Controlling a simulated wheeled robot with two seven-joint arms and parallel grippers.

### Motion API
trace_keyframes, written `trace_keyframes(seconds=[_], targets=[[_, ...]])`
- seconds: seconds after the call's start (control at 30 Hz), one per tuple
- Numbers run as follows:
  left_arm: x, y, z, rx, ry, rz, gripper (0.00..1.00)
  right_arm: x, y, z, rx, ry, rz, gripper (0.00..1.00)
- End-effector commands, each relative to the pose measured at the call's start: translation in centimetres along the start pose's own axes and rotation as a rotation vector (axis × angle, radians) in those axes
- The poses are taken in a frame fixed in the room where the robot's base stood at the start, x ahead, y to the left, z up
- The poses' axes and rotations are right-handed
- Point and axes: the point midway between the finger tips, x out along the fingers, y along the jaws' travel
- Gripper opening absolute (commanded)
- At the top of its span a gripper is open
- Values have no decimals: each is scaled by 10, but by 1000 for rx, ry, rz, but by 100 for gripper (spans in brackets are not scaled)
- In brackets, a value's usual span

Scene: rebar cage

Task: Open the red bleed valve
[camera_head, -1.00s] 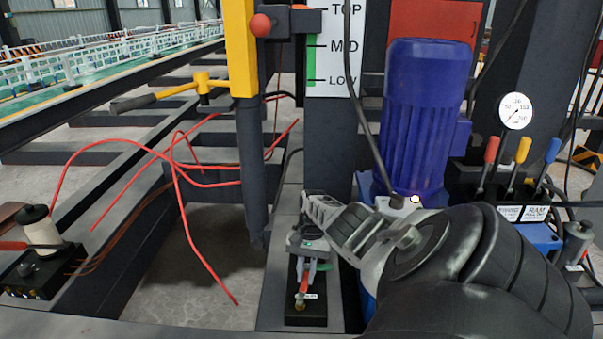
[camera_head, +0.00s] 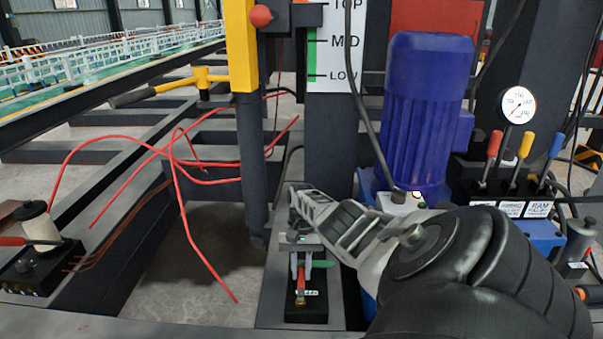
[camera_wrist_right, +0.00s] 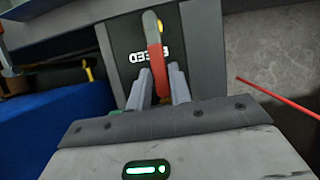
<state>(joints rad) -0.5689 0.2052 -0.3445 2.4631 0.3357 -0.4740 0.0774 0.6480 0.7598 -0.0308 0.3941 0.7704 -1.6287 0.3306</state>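The bleed valve has a red handle (camera_head: 301,279) with a brass end. It stands on a black block (camera_head: 306,312) at the lower middle of the head view. In the right wrist view the red handle (camera_wrist_right: 155,60) points up the picture, over a dark plate with a partly covered "BLEED" label (camera_wrist_right: 151,56). My right gripper (camera_head: 307,265) is over the valve, with one finger on each side of the handle. The fingers (camera_wrist_right: 161,75) look apart, with narrow gaps beside the handle. The handle's lower part is hidden by the gripper. My left gripper is not in view.
A blue motor (camera_head: 428,115) stands right of the valve, close to my right arm. Levers with red, yellow and blue knobs (camera_head: 524,147) and a pressure gauge (camera_head: 518,104) are farther right.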

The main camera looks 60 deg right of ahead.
Motion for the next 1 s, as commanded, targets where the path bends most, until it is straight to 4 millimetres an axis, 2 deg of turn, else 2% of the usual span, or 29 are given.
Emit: trace_keyframes(seconds=[0.07,0.33,0.47,0.57,0.7,1.0], targets=[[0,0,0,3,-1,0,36,0,0,0,0,0,-1,38],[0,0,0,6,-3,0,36,-1,0,0,2,1,-2,38],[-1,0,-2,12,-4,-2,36,-11,-1,0,2,2,-3,38],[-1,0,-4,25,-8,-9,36,-28,-1,0,3,4,-3,38],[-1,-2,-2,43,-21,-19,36,-62,-1,0,3,4,-5,38],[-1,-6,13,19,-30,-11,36,-128,-1,-2,1,4,-6,38]])
